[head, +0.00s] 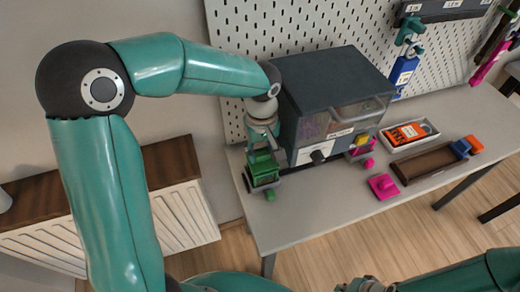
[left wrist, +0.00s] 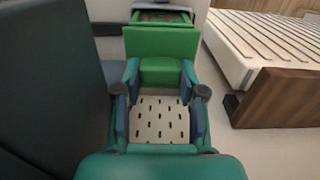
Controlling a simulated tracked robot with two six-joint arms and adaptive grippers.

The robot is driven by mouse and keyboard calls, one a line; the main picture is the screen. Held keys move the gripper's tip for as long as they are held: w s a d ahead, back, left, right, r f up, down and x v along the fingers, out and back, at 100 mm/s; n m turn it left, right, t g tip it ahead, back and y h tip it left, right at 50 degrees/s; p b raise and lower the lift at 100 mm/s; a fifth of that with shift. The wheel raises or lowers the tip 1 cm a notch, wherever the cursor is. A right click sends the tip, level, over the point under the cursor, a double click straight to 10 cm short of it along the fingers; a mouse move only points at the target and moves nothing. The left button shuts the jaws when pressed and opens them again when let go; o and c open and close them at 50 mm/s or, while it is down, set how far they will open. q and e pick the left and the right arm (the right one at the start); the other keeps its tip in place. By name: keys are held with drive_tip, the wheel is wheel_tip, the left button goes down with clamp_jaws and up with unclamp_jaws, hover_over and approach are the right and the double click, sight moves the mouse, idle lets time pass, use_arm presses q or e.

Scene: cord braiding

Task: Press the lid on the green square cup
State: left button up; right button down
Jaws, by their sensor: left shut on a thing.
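My left gripper (head: 263,155) is shut on the knob of a green lid. In the left wrist view the gripper (left wrist: 160,98) has a finger on each side of the knob (left wrist: 160,72), with the lid's flat green plate (left wrist: 160,42) beyond it. The green square cup (head: 263,181) appears below the gripper, in a dark frame at the table's left end. Its top is largely covered from the head. In the left wrist view a dark-rimmed, green-edged opening (left wrist: 164,11) shows past the plate. I cannot tell whether lid and cup touch. My right gripper cannot be made out.
A dark grey box machine (head: 335,100) stands close to the right of the left gripper. A pink lid (head: 383,187), a white tray (head: 409,135) with an orange packet and a brown tray (head: 432,165) lie right. A slatted radiator (head: 150,215) stands left of the table.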

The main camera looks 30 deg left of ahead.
use_arm(q)
drive_tip(key=shift+f+b, duration=0.55)
drive_tip(key=shift+f, duration=0.1)
drive_tip(key=o, duration=1.3)
drive_tip(key=shift+r, duration=0.1)
drive_tip(key=shift+c, duration=0.4)
drive_tip(key=shift+o, duration=0.8)
drive_tip(key=shift+w+r, duration=0.1)
drive_tip(key=shift+r, duration=0.05)
drive_tip(key=shift+r+p, duration=2.25)
drive_tip(key=shift+r, duration=0.75)
